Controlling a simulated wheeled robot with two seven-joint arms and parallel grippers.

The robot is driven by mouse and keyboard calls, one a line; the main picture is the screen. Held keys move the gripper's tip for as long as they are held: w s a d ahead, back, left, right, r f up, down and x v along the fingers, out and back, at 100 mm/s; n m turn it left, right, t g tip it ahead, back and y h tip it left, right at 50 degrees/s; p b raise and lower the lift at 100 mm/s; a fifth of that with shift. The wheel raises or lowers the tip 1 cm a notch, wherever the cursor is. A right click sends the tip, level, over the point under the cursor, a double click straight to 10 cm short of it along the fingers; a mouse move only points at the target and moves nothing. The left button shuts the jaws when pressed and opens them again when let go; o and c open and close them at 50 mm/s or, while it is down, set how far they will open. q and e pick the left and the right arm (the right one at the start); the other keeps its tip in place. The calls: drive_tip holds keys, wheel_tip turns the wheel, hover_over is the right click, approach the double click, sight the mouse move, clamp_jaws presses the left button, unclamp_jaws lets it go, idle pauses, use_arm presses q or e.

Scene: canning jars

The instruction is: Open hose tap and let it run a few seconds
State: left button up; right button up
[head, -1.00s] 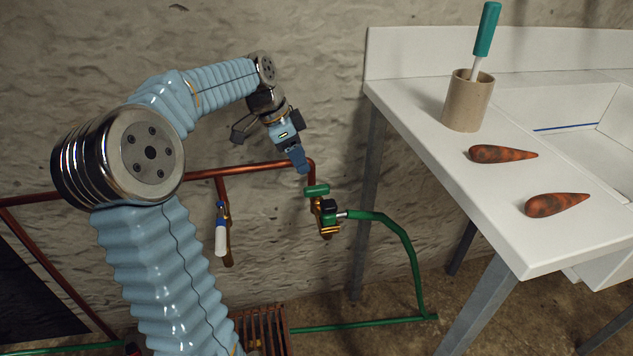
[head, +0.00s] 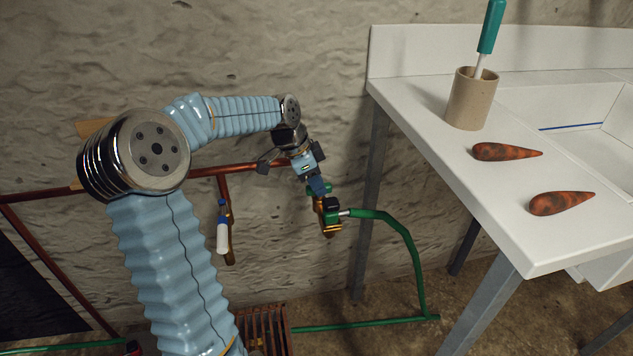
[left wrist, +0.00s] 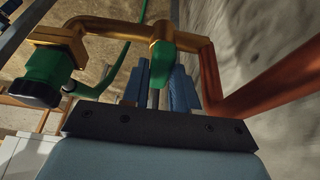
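The hose tap (head: 328,222) is a brass tap on the copper pipe by the wall, with a green hose (head: 385,217) leading off to the right. Its green handle (left wrist: 160,60) shows in the left wrist view, in line with the gap between my fingers. My left gripper (head: 318,188) points down at the handle and partly hides it in the head view. Its blue fingers (left wrist: 160,88) look apart, with the handle at or between their tips; whether they touch it I cannot tell. No running water is visible. My right gripper is not in view.
A second tap with a white and blue part (head: 222,230) hangs left of the hose tap. A copper pipe (head: 240,169) runs along the stone wall. The white sink counter (head: 430,150) stands at right, holding a cup (head: 472,98) and two orange-brown pointed objects (head: 506,152).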

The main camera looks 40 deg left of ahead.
use_arm(q)
clamp_jaws()
